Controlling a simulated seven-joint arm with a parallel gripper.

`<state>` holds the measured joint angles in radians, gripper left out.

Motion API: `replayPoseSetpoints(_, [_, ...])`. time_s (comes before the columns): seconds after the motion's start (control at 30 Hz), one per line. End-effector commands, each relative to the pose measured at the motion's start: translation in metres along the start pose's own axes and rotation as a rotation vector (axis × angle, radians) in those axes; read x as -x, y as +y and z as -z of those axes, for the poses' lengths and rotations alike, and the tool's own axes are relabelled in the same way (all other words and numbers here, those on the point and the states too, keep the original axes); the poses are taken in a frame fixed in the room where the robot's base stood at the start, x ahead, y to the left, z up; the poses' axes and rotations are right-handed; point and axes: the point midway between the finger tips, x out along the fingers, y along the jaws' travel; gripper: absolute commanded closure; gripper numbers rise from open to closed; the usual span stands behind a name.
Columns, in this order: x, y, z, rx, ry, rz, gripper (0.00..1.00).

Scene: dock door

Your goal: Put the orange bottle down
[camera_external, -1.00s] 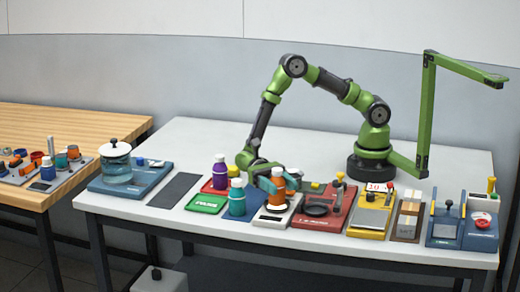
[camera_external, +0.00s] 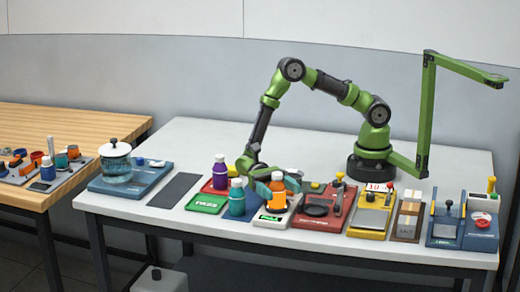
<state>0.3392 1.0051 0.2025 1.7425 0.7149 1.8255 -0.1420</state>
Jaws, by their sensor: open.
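The orange bottle (camera_external: 277,193) stands upright on a white scale (camera_external: 287,219) near the front of the white table. The scale's small display shows green. My gripper (camera_external: 272,178) is open just behind and beside the bottle, close to its upper part. Whether a finger touches the bottle cannot be told at this size.
A teal bottle (camera_external: 237,199) and a purple bottle (camera_external: 220,173) stand just left of the scale, near a green pad (camera_external: 205,204). A dark mat (camera_external: 174,190) lies bare farther left.

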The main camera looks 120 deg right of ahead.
Motion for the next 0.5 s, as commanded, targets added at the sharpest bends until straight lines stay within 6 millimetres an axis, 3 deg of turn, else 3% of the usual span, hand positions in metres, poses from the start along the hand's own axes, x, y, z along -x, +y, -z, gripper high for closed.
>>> replayPoseSetpoints(0.5, [0.096, -0.003, 0.009, 0.001, 0.0, 0.005, 0.21])
